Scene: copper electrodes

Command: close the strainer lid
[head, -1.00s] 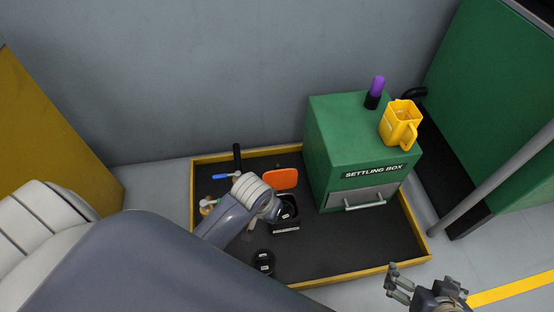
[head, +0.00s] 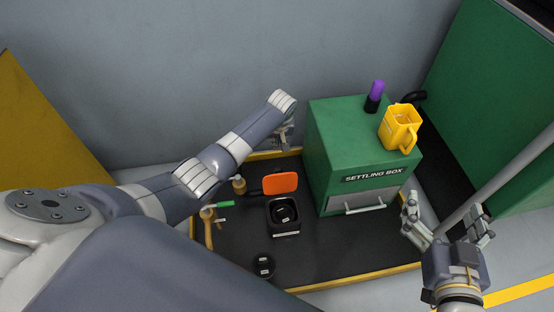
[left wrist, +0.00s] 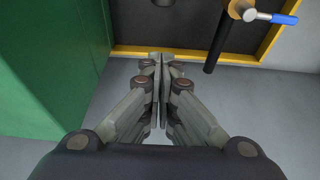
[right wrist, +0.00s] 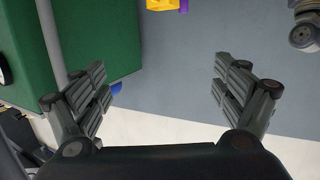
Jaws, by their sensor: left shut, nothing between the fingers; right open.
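The strainer is most likely the small open black box (head: 284,217) on the black tray floor, with a dark round item inside. Its orange lid (head: 280,183) stands open at the box's back edge. My left gripper (head: 284,140) is shut and empty, behind the lid near the tray's back rim and the wall. The left wrist view shows its fingers (left wrist: 160,75) pressed together; the orange lid does not show there. My right gripper (head: 447,226) is open and empty, right of the settling box; its spread fingers also show in the right wrist view (right wrist: 168,85).
The yellow-rimmed tray (head: 345,281) holds the green settling box (head: 330,135), with a yellow jug (head: 401,130) and a purple-capped bottle (head: 375,94) on top. Wooden and green-handled tools (head: 215,212) lie left, partly behind my arm. A black round container (head: 264,266) sits in front.

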